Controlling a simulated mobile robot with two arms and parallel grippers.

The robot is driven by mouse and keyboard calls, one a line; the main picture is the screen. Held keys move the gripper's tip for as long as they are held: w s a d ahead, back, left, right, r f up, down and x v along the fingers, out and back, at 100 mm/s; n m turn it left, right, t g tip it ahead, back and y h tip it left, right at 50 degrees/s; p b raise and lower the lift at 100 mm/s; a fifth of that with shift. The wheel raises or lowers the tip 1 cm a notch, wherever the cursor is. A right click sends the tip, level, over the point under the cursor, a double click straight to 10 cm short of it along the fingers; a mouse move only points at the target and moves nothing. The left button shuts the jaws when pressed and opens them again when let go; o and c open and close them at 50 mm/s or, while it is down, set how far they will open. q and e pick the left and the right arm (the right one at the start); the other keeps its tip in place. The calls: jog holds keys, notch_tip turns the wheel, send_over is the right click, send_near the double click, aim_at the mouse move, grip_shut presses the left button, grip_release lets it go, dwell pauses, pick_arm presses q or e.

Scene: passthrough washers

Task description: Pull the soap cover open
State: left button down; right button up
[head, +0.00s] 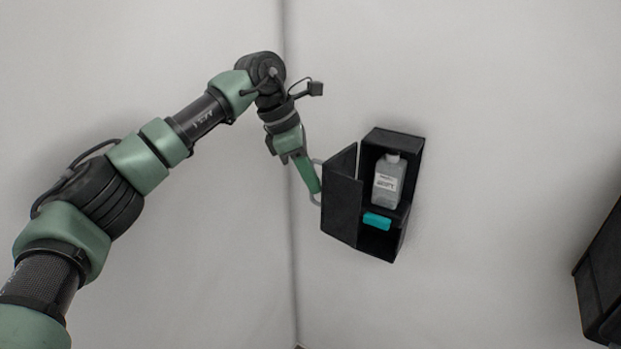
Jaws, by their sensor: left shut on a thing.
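The soap cover (341,201) is a dark door on the left side of a black wall box (394,139). It stands swung open to the left, and the inside of the box shows. A white bottle (388,182) with a label stands upright on a shelf inside. A teal block (377,220) sits below the bottle. My left gripper (314,189) is shut on the grey handle (316,201) at the cover's outer left edge. The fingers partly hide the handle. My right gripper is not in view.
The box hangs on a plain light wall, with a vertical wall corner (292,260) to its left. Another dark box (603,275) is cut off at the right edge. The wall between the two boxes is clear.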

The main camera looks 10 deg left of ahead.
pick_arm(q)
jog(key=c, duration=1.5)
grip_release()
jog(key=shift+d, duration=0.1)
jog(key=b+v, duration=0.2)
jog(key=v, duration=0.5)
jog(key=shift+r, duration=0.35)
jog(key=shift+f, duration=0.1)
